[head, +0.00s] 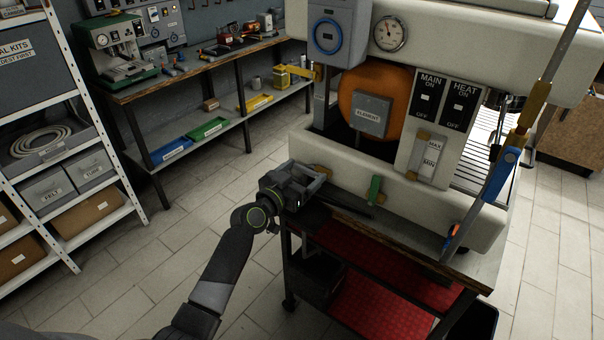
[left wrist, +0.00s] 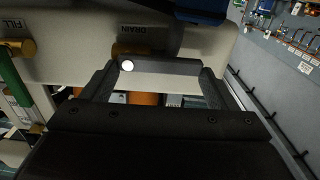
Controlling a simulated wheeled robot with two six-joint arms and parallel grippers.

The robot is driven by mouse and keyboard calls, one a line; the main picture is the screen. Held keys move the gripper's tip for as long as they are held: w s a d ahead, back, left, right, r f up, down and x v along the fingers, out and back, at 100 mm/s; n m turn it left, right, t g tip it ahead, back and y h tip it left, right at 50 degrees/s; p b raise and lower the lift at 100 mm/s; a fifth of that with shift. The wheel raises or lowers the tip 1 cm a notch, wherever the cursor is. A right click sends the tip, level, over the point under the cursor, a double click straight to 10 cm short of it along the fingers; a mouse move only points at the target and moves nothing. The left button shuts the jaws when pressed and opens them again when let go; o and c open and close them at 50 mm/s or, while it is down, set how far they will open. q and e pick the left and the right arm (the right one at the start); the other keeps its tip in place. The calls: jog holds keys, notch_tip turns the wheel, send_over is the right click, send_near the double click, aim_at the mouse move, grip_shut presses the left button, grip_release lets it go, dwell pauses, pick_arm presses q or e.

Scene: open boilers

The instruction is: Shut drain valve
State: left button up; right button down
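The drain valve's brass body (left wrist: 132,49) is under the DRAIN label in the left wrist view, partly hidden by my left gripper (left wrist: 160,68). A small brass part (head: 321,170) shows low on the boiler's front in the head view, just beyond my left gripper (head: 312,180). Contact with the valve is unclear. My right gripper is not in view.
The fill valve's green handle (head: 375,190) is to the right of my gripper. The cream boiler (head: 455,210) stands on a cart with red shelves (head: 385,265). A blue-gripped lever (head: 500,175) slants down at its right. A workbench (head: 190,75) stands behind; floor is clear at left.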

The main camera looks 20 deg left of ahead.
pick_arm(q)
jog(key=c, duration=0.6)
jog(key=shift+d+m+b, duration=0.1)
jog(key=shift+m+b, duration=0.5)
jog(key=shift+b, duration=0.35)
jog(key=m+b, duration=0.3)
jog(key=b, duration=0.1)
jog(key=d+r+m+b, duration=0.1)
jog(key=m+b, duration=0.3)
jog(key=s+d+r+m+b, duration=0.1)
jog(key=m+b, duration=0.3)
jog(key=b, duration=0.1)
jog(key=shift+d, duration=0.15)
jog(key=m+b, duration=0.2)
jog(key=d+m+b, duration=0.1)
jog(key=m+b, duration=0.1)
jog(key=m, duration=0.1)
jog(key=shift+s+d+r, duration=0.2)
jog(key=shift+m, duration=0.4)
